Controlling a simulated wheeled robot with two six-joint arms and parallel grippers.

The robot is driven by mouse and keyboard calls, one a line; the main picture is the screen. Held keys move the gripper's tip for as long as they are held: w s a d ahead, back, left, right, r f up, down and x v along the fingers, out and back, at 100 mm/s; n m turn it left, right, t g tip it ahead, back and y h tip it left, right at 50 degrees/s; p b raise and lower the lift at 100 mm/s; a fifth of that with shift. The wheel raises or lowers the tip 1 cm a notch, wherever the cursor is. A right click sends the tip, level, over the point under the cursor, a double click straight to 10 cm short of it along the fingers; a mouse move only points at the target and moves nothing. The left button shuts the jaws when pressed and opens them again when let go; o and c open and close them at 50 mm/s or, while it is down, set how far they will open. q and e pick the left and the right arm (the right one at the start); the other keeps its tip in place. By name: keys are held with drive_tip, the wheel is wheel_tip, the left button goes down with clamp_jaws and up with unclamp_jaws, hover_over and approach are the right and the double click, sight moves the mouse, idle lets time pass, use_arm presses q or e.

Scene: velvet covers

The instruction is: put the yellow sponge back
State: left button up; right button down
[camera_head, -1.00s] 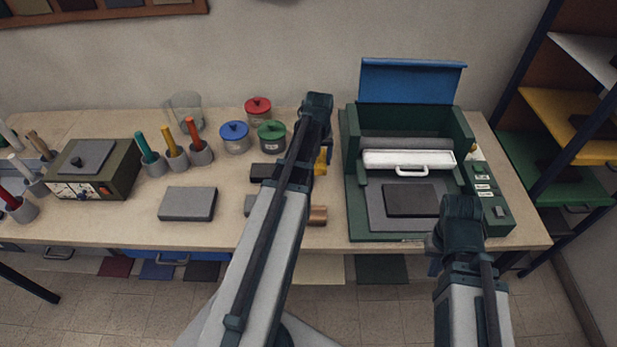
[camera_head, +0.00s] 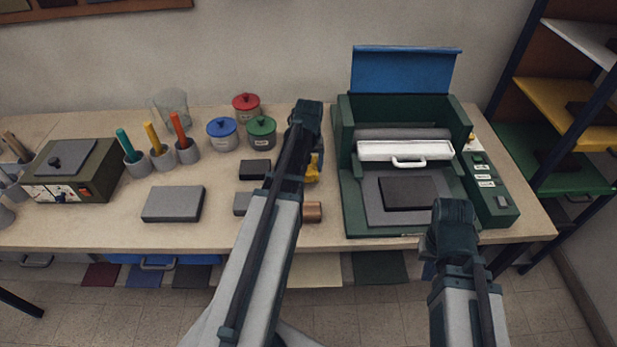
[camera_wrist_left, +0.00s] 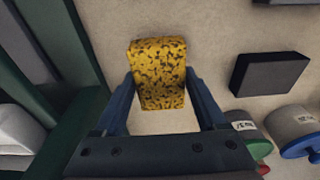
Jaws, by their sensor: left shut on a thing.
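The yellow sponge (camera_wrist_left: 158,72) with dark speckles sits between the two blue fingers of my left gripper (camera_wrist_left: 158,92) in the left wrist view. The left gripper (camera_head: 308,165) is shut on it. In the head view a small yellow part of the sponge (camera_head: 313,170) shows beside the gripper, left of the green machine; my left arm hides the rest. I cannot tell whether the sponge touches the table. My right gripper (camera_head: 437,245) is at the table's front edge, in front of the machine; its fingers are mostly hidden.
A green machine (camera_head: 349,205) with a raised blue lid (camera_head: 403,70) and white handled bar stands right. Lidded jars (camera_head: 222,138), dark blocks (camera_head: 255,169) and a copper cylinder (camera_head: 313,211) lie around my left arm. A shelf rack (camera_head: 570,105) stands far right. The table front has bare patches.

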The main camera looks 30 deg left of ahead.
sight(308, 173)
use_arm(q)
drive_tip(key=shift+f+b, duration=1.8)
drive_tip(key=shift+f, duration=0.15)
drive_tip(key=o, duration=1.1)
drive_tip(key=shift+o, duration=0.2)
drive_tip(key=r+p, duration=0.8)
drive_tip(key=s+r+p, duration=0.1)
drive_tip(key=r+p, duration=0.3)
drive_tip(key=shift+s+d+r, duration=0.1)
drive_tip(key=shift+d+r, duration=0.05)
drive_tip(key=shift+d, duration=0.25)
